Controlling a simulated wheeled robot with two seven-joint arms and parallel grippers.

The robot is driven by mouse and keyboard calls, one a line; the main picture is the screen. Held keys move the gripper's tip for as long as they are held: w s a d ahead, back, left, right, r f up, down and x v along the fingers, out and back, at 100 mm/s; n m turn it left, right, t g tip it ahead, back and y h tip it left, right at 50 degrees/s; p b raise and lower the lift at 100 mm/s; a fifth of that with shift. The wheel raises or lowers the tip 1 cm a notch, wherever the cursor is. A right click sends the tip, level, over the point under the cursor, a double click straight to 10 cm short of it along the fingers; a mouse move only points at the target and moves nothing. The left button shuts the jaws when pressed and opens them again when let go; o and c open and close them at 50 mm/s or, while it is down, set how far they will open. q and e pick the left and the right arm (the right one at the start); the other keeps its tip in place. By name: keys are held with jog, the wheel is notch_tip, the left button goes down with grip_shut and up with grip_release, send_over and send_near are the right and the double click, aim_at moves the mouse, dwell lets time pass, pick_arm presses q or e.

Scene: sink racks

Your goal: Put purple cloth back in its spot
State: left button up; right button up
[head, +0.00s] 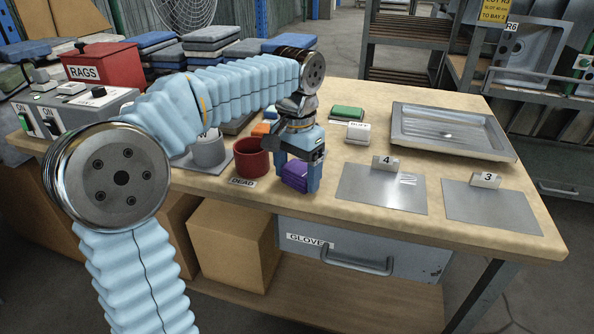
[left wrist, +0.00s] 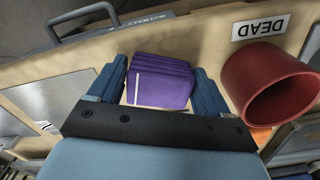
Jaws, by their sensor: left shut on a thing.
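The purple cloth (head: 295,175) is a small folded block near the front edge of the wooden table. It also shows between the fingers in the left wrist view (left wrist: 160,82). My left gripper (head: 299,182) points down and is shut on the cloth, one blue finger on each side. Whether the cloth touches the table is hard to tell. A green cloth (head: 347,113) and a small white label block (head: 358,133) lie behind it. My right gripper is not in view.
A red cup (head: 251,159) stands just left of the gripper, behind a DEAD label (head: 242,182). A grey cup (head: 208,150) is farther left. Metal plates marked 4 (head: 382,190) and 3 (head: 492,208) lie to the right, with a metal sink tray (head: 451,130) behind them.

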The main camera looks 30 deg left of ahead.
aim_at(297, 169)
pick_arm(q)
jog(key=o, duration=1.2)
jog(key=shift+o, duration=0.2)
jog(key=shift+r, duration=0.1)
notch_tip(297, 169, up, 12)
jog(key=p, duration=0.3)
